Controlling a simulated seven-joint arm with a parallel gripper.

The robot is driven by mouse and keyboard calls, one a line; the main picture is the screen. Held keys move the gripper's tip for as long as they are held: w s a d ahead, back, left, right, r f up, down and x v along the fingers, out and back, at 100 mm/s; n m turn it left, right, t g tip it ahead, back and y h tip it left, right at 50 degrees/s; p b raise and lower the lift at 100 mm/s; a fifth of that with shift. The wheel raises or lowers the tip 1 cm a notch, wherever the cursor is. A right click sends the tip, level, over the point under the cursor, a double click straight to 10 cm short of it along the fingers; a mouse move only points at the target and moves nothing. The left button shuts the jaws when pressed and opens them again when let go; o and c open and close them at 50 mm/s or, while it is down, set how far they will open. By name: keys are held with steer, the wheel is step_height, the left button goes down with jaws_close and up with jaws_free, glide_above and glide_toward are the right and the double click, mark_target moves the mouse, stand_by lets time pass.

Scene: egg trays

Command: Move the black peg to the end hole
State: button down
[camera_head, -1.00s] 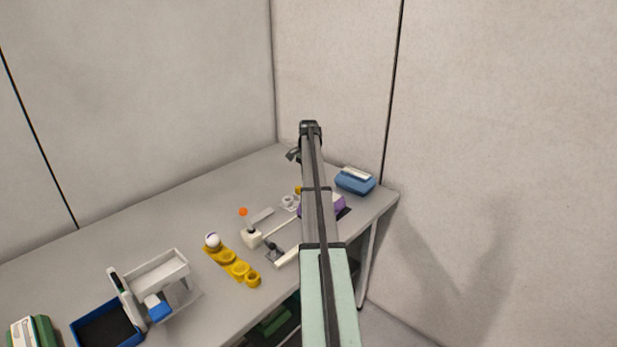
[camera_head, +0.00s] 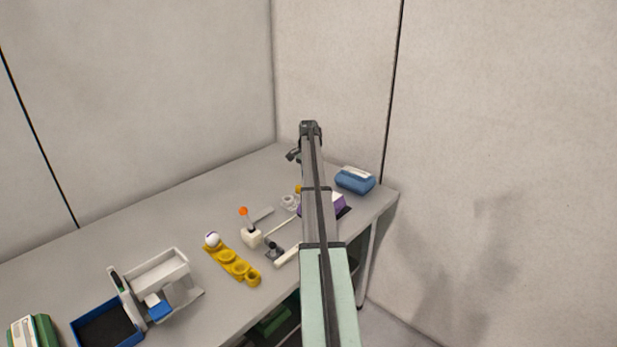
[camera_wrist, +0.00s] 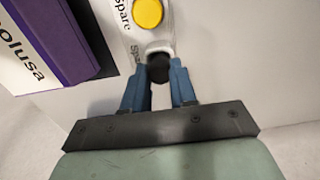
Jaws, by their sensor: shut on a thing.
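The black peg (camera_wrist: 158,69) is between the two blue fingertips of my gripper (camera_wrist: 160,72) in the wrist view. The gripper is shut on it. The peg is at the near end of a white strip (camera_wrist: 133,42) printed with "Spare", and the fingers hide part of that end. I cannot tell whether the peg is seated in a hole or just above it. A round yellow piece (camera_wrist: 147,12) is further along the strip. In the head view my own arm hides the gripper and the peg.
A purple and white box (camera_wrist: 50,45) is left of the strip; its purple side also shows in the head view (camera_head: 338,205). A blue case (camera_head: 355,181) is at the right. A yellow holder (camera_head: 238,268), an orange-topped lever (camera_head: 243,211) and a blue tray (camera_head: 80,323) are at the left.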

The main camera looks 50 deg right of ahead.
steer(key=shift+f, duration=0.3)
stand_by(0.5)
stand_by(0.3)
steer(key=c, duration=0.8)
jaws_free()
steer(key=shift+r, duration=0.1)
step_height(320, 180, up, 14)
steer(key=shift+f, duration=0.15)
